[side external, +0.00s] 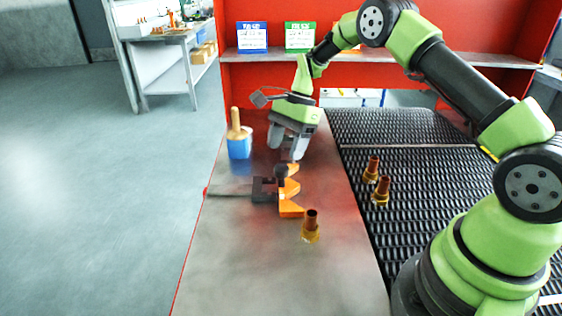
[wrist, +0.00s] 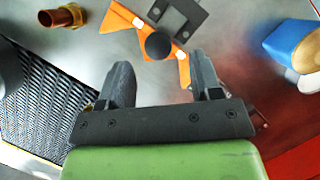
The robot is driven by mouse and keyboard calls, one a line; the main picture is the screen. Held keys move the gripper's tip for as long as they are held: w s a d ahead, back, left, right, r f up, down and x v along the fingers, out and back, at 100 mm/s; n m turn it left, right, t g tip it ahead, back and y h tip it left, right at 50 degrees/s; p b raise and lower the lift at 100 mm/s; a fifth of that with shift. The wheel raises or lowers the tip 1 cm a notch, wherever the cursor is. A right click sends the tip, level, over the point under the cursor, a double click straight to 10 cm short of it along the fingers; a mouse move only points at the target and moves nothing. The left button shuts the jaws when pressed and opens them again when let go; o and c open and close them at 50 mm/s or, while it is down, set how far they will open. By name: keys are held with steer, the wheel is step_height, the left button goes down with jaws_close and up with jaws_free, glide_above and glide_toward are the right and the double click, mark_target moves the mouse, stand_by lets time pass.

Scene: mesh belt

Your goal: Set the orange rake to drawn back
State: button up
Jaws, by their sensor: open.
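The orange rake (side external: 290,204) lies on the metal table in the side view, with a toothed orange edge facing right. A dark bracket (side external: 263,190) and a black ball knob (side external: 281,171) are at its left side, and a thin dark rod (side external: 228,191) runs left from the bracket. In the wrist view the rake (wrist: 119,18) and the black knob (wrist: 157,46) are just beyond the fingertips. My gripper (side external: 287,150) is open and empty, above the table behind the knob. Its two fingers (wrist: 160,70) stand apart in the wrist view, with the knob ahead of the gap, apparently not between them.
A blue block with a wooden handle (side external: 239,145) stands at the table's left. A copper and brass fitting (side external: 311,227) stands near the rake's front right. Two similar fittings (side external: 377,182) stand on the black mesh belt (side external: 410,140). The front of the table (side external: 270,280) is clear.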

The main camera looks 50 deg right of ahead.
steer(key=shift+v, duration=2.15)
steer(key=shift+r, duration=0.1)
steer(key=s+a+r+n+t+h, duration=0.1)
steer(key=s+a+r+n+t, duration=0.15)
steer(key=s+r+n, duration=0.4)
steer(key=s+a+r+n+t+h, duration=0.1)
steer(key=s+a+r, duration=0.3)
steer(key=r, duration=0.6)
steer(key=s+a+n+t, duration=0.2)
steer(key=s+n, duration=0.4)
steer(key=s, duration=0.9)
steer(key=shift+a+r+t, duration=0.3)
steer(key=shift+a+t, duration=0.05)
steer(key=shift+t, duration=0.5)
steer(key=shift+n, duration=0.25)
